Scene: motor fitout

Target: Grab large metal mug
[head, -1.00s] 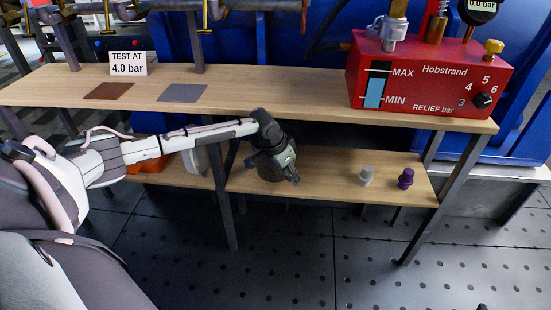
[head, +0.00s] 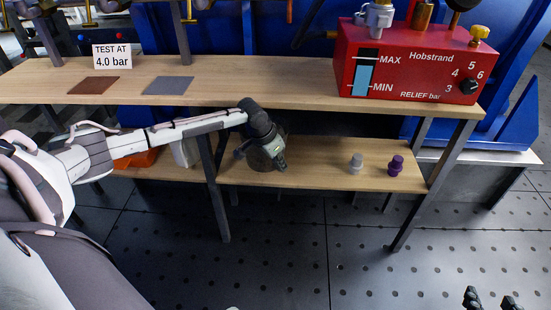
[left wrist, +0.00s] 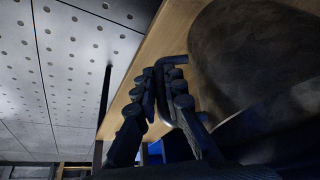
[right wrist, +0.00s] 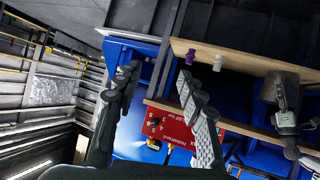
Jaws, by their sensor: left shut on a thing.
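The large metal mug (head: 262,160) is dark grey and stands on the lower shelf, partly hidden behind my left gripper (head: 280,163). In the left wrist view the mug (left wrist: 255,55) fills the upper right, with its handle (left wrist: 183,60) towards the gripper. My left gripper (left wrist: 165,78) is shut on the handle, with its fingers on either side of the bar. My right gripper (head: 492,298) shows at the bottom right of the head view, away from the shelf. In the right wrist view the right gripper (right wrist: 160,80) is open and empty.
A grey cap-like piece (head: 356,163) and a purple one (head: 396,165) stand right of the mug on the lower shelf (head: 320,175). The upper tabletop (head: 260,85) is close above. A table leg (head: 214,190) stands left of the mug. The floor in front is clear.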

